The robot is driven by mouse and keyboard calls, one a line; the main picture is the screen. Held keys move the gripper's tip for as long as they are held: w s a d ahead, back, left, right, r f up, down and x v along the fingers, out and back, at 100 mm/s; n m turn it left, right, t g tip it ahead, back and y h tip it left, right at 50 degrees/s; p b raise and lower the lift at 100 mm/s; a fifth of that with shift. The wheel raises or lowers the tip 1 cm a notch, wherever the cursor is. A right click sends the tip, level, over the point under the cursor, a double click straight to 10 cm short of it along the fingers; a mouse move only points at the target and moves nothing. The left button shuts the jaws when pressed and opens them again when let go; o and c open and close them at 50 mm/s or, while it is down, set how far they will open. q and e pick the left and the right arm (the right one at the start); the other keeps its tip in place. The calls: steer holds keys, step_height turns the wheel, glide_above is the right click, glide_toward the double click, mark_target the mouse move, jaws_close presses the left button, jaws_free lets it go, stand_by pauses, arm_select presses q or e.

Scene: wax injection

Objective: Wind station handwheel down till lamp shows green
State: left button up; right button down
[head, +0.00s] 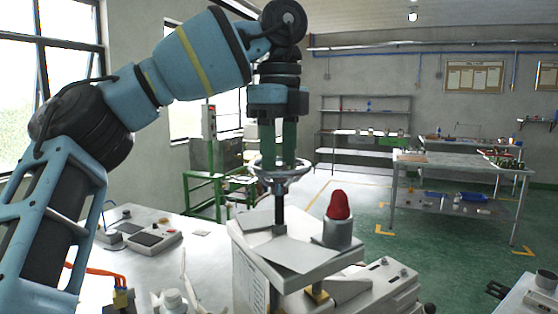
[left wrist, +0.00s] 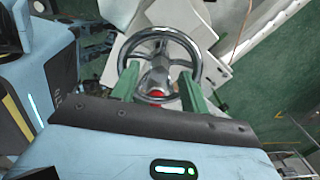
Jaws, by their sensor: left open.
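The station (head: 290,250) is a pale box-shaped machine in the middle foreground. Its chrome handwheel (head: 268,172) sits on top of a dark upright spindle (head: 279,205). The lamp (head: 338,207) on the station's top shows red, not green. My left gripper (head: 277,160) points straight down at the handwheel, its green fingers apart. In the left wrist view the two fingers (left wrist: 158,92) reach to opposite sides of the handwheel (left wrist: 160,40) rim; whether they touch it I cannot tell. The red lamp is mostly hidden there. My right gripper is not in view.
A white bench (head: 185,250) carries a grey control box (head: 153,238) to the left of the station. Another grey unit (head: 375,290) stands close on the right. A long worktable (head: 455,172) and shelves (head: 365,152) stand further back, with open green floor between.

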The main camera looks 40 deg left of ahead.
arm_select(q)
steer(key=shift+f, duration=0.75)
steer(key=shift+c, duration=0.5)
jaws_close()
steer(key=shift+m, duration=0.3)
